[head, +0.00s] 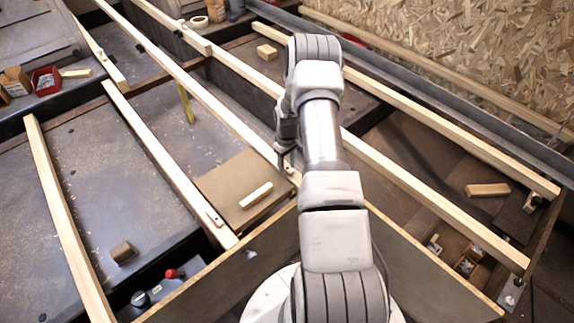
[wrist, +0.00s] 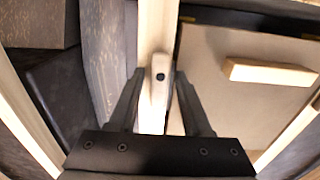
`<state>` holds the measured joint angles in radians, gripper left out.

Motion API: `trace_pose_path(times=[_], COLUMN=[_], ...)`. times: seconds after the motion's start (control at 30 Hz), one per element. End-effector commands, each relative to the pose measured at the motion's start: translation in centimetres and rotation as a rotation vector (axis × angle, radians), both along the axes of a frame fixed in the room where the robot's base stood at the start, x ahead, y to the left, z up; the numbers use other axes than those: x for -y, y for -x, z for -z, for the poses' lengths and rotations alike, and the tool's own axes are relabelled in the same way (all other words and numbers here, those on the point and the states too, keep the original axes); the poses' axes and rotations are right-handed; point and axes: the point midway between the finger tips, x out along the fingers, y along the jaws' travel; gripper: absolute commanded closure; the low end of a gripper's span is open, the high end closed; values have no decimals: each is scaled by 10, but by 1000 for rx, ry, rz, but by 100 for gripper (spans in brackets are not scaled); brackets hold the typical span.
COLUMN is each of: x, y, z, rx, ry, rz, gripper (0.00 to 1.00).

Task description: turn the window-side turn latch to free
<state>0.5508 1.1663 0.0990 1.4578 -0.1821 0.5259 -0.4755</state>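A pale turn latch (wrist: 157,98) with a dark screw sits on a light wooden rail (wrist: 158,28) in the wrist view. Its long side runs roughly along the rail. My gripper (wrist: 160,76) is open, with one finger on each side of the latch. I see no clear contact between fingers and latch. In the head view my gripper (head: 287,158) is low over the rail (head: 228,122), at the edge of a brown panel (head: 225,190); it mostly hides this latch. Another small latch (head: 214,219) shows on the rail to the left.
The panel also shows in the wrist view (wrist: 225,115), with a wooden block (wrist: 270,72) on it. Long wooden rails cross the area with open bays between them. A low board wall (head: 225,275) stands at the front. A red knob (head: 172,273) is at lower left.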

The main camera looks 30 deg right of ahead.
Motion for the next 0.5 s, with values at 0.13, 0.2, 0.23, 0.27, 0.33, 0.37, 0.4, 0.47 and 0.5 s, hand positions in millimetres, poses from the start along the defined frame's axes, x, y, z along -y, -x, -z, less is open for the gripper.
trace_pose_path(times=[0.13, 0.2, 0.23, 0.27, 0.33, 0.37, 0.4, 0.47, 0.5], x=[0, 0, 0, 0, 0, 0, 0, 0, 0], y=[0, 0, 0, 0, 0, 0, 0, 0, -1], z=[0, 0, 0, 0, -1, -3, -7, -15, -22], rx=[0, 0, 0, 0, 0, 0, 0, 1, 2], ry=[0, 0, 0, 0, 0, 0, 0, 1, 1], rz=[-1, -2, -2, -2, -2, -2, -2, -2, -2], gripper=[43, 43, 43, 43, 43, 43, 43, 43, 43])
